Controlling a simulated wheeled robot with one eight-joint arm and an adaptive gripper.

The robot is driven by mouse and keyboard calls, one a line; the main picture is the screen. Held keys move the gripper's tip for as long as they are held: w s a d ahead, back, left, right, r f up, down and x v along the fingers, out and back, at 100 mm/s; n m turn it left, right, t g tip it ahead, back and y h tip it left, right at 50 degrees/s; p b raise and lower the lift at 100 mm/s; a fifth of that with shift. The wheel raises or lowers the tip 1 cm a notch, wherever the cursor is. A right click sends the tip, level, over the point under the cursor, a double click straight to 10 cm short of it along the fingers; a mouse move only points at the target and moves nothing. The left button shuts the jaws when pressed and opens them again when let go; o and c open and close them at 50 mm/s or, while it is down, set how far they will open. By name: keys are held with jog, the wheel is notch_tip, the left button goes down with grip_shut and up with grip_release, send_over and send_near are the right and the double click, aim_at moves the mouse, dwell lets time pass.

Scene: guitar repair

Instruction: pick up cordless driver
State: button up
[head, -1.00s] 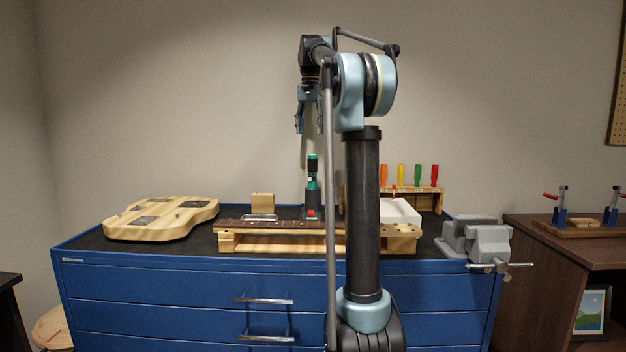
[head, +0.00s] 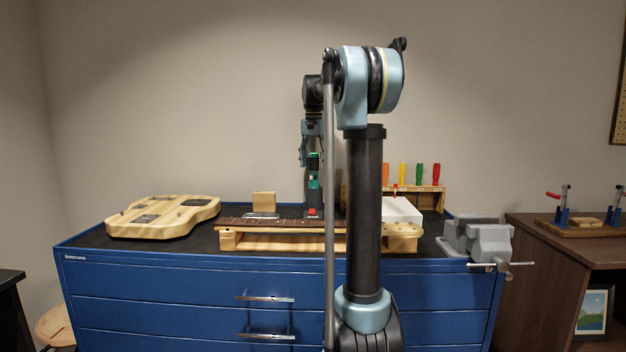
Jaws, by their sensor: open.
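The cordless driver (head: 314,181), green and black, stands upright in a dark holder with a red front spot on the blue cabinet's top, behind the guitar neck. My gripper (head: 308,160) points down at the top of the driver, its fingers level with the driver's upper end. The fingers are open. One finger shows to the left of the driver's top; the other is partly hidden by my arm's rod and link. I cannot tell whether a finger touches the driver.
A guitar neck (head: 270,223) on a wooden support lies in front of the driver. A guitar body (head: 165,216) lies to the left, a wooden block (head: 264,201) beside the driver. A screwdriver rack (head: 438,188), white box (head: 402,211) and grey vise (head: 478,240) are to the right.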

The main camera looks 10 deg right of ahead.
aim_at(314, 171)
jog(key=shift+d+f, duration=0.1)
jog(key=shift+f, duration=2.05)
grip_shut()
